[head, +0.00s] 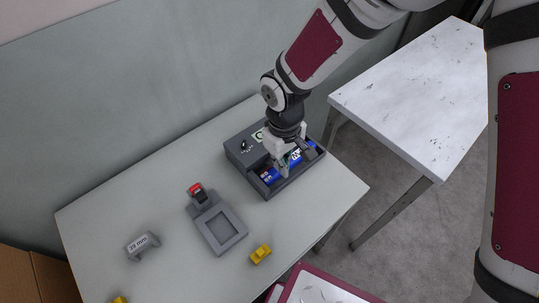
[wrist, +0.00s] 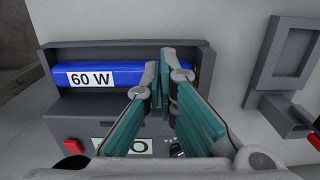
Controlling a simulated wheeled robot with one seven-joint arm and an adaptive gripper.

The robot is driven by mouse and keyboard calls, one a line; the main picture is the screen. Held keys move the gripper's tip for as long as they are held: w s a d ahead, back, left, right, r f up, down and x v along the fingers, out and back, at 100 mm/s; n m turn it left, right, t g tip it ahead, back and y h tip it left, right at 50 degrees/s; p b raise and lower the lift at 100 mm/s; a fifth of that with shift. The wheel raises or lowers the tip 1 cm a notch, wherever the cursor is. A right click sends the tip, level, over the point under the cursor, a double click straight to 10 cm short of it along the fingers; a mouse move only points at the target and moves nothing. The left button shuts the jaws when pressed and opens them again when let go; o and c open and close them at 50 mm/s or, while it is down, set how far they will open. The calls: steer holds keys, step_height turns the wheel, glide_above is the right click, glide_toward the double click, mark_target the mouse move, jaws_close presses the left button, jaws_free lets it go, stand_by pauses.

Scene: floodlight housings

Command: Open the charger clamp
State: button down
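The charger is a dark grey box (head: 243,160) near the back right of the table; its casing also fills the middle of the wrist view (wrist: 80,127). A blue pack with a white "60 W" label (wrist: 117,76) lies in its long slot and also shows in the head view (head: 267,177). My gripper (head: 282,168) is over the slot. In the wrist view its teal-padded fingers (wrist: 165,75) are close together across the blue pack. I cannot tell whether a thin part is between them. The charger clamp is not clearly distinguishable; my fingers hide part of the slot.
A grey fixture (head: 238,240) with a square recess and a red-tipped clamp (head: 197,191) stands left of the charger. A grey "28 mm" block (head: 141,246) and a yellow piece (head: 260,254) lie nearby. A second table (head: 420,90) stands to the right.

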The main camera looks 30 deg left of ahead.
steer(key=shift+w+a+r+p, duration=0.25)
steer(key=shift+a+r+p, duration=0.1)
steer(key=shift+a+r, duration=0.25)
steer(key=shift+w+a+r+p, duration=0.3)
steer(key=shift+a+r, duration=0.15)
steer(key=shift+r, duration=0.15)
step_height(320, 180, up, 5)
steer(key=shift+s+d+r+p, duration=0.1)
steer(key=shift+s+d+p, duration=0.05)
steer(key=shift+p, duration=1.1)
steer(key=w+d+r+m+t, duration=0.3)
steer(key=d+r+m, duration=0.3)
steer(key=d+r, duration=1.35)
steer(key=s+d+r+m+t, duration=0.1)
steer(key=s+d+r+m, duration=0.2)
steer(key=s+d, duration=0.4)
steer(key=s+d+r+m+t, duration=0.1)
steer(key=s+d+r+m, duration=0.3)
steer(key=s+d, duration=0.3)
steer(key=shift+d, duration=1.05)
